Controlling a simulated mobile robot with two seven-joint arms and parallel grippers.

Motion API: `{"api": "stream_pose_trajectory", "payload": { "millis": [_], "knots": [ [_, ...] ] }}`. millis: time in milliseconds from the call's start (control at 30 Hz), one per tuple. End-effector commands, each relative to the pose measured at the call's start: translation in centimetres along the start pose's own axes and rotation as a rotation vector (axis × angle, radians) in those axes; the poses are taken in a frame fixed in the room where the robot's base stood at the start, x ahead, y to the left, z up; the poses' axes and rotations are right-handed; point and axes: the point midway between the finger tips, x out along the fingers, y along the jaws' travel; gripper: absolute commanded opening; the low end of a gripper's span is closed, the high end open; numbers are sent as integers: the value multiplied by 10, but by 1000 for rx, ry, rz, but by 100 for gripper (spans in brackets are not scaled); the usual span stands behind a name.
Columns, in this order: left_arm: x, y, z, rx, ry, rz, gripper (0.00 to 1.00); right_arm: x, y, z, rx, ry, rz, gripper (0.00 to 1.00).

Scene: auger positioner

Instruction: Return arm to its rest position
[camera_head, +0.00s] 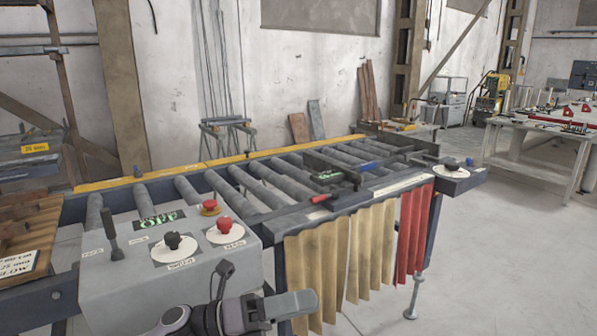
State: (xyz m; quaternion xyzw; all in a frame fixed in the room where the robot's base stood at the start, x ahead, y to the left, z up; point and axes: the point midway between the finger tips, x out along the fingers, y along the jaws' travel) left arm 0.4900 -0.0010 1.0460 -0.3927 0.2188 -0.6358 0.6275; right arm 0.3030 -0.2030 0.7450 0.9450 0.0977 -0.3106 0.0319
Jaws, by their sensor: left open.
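My left gripper (264,289) is at the bottom of the head view, in front of the lower right edge of the grey control box (125,292). Its jaws are apart and I see nothing between them. The box carries a black lever (111,237) standing up, a black knob (174,240) and a red knob (225,224) on white round dials, and a red button with a yellow base (210,206). The dark positioner (325,176) lies across the roller conveyor, with a red-tipped handle (322,197) at its front and a blue part (369,166). My right gripper is out of view.
The roller conveyor (265,192) runs away to the right behind the box. Beige strip curtains (320,265) and a red one (412,230) hang from its front. Another dial (451,170) sits at its right end. The floor (500,270) at right is clear before a workbench (545,130).

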Motion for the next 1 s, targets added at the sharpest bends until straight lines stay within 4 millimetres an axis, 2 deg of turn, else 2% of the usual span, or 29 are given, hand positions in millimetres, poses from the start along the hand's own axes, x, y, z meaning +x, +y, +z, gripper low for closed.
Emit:
{"api": "stream_pose_trajectory", "payload": {
  "millis": [167, 267, 467, 567, 733, 900, 1000],
  "knots": [
    [-25, 18, -11, -365, -332, -6, 59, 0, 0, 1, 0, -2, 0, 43],
    [-48, 34, -20, -572, -514, -1, 59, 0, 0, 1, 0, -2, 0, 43],
    [-110, 69, -57, -989, -878, 23, 59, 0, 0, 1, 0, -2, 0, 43],
    [-145, 85, -87, -1194, -1061, 41, 59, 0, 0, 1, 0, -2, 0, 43],
    [-206, 102, -156, -1531, -1377, 73, 59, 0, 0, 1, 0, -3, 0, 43],
    [-254, 101, -228, -1797, -1654, 105, 59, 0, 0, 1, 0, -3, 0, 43],
    [-271, 96, -258, -1897, -1767, 119, 59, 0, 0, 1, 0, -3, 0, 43]
  ]
}}
